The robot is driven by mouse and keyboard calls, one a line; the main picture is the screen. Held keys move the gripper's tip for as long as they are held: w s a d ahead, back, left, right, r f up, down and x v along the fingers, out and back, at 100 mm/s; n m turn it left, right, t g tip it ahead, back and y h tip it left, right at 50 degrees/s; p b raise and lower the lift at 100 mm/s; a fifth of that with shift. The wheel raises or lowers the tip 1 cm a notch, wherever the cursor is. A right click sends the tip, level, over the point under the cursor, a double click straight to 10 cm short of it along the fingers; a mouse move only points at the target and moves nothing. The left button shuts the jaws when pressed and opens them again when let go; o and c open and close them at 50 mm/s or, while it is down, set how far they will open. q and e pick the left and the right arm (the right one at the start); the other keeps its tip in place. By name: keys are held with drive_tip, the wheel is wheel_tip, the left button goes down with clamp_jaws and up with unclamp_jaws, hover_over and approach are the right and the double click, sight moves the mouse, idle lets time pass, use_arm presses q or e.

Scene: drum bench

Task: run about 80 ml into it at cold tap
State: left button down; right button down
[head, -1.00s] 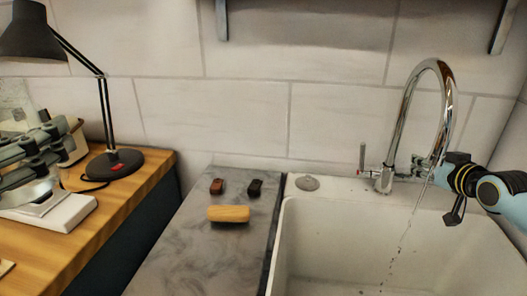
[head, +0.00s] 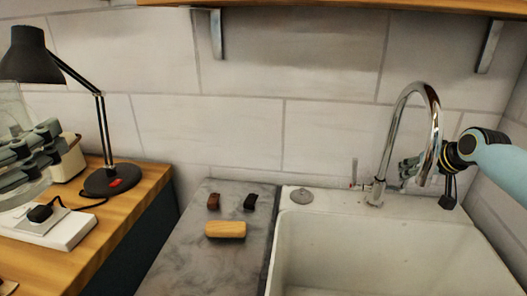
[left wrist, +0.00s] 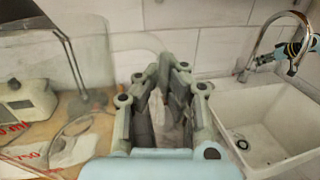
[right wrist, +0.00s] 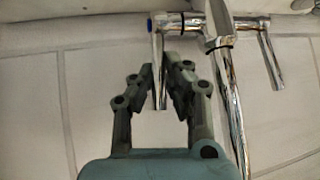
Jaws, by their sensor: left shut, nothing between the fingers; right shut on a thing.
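A clear glass vessel (head: 12,98) stands at the left edge; red markings show on it in the left wrist view (left wrist: 28,155). My left gripper (head: 38,140) is in front of it, shut with nothing between the fingers; I cannot tell whether it touches the glass. The chrome tap (head: 434,110) arches over the sink (head: 350,225), and no stream shows from its spout. My right gripper (head: 408,170) is behind the spout, shut on the tap's blue-marked cold lever (right wrist: 159,75). The red-marked lever (head: 354,172) is on the other side.
A lamp (head: 110,180) and a white device (head: 50,230) stand on the wooden bench (head: 140,200) at left. A wooden block (head: 225,230) and two small dark blocks lie on the grey worktop (head: 190,265). The sink basin looks empty. A shelf (head: 300,3) hangs above.

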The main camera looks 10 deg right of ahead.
drive_tip(key=shift+d+r, duration=0.1)
drive_tip(key=shift+d, duration=0.05)
drive_tip(key=c, duration=1.4)
unclamp_jaws()
drive_tip(key=shift+o, duration=0.2)
drive_tip(key=v, duration=0.7)
drive_tip(key=shift+s, duration=0.2)
drive_tip(key=shift+r, duration=0.1)
